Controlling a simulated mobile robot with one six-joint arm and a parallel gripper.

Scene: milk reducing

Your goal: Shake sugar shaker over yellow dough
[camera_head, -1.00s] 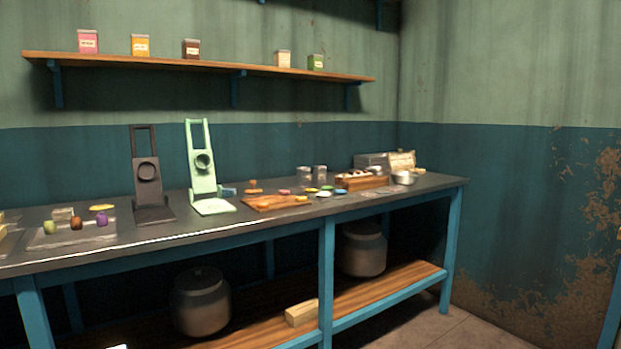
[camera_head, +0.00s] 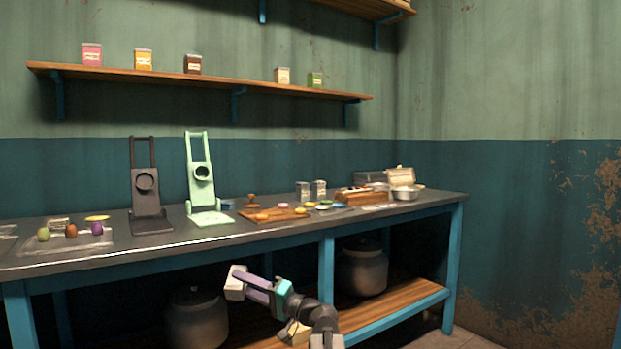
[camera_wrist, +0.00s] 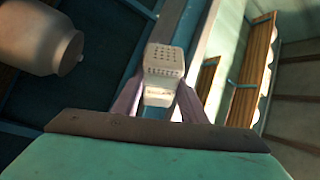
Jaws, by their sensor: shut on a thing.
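A pale sugar shaker (camera_wrist: 164,62) with a perforated top is between the two purple fingers of my gripper (camera_wrist: 160,93) in the wrist view. In the head view my gripper (camera_head: 252,288) is low in front of the table, shut on the pale shaker (camera_head: 235,282), which looks tilted. The shaker is below the tabletop's front edge in the picture and apart from the dough. I cannot tell which is the yellow dough.
A wall shelf (camera_head: 210,85) holds several tins.

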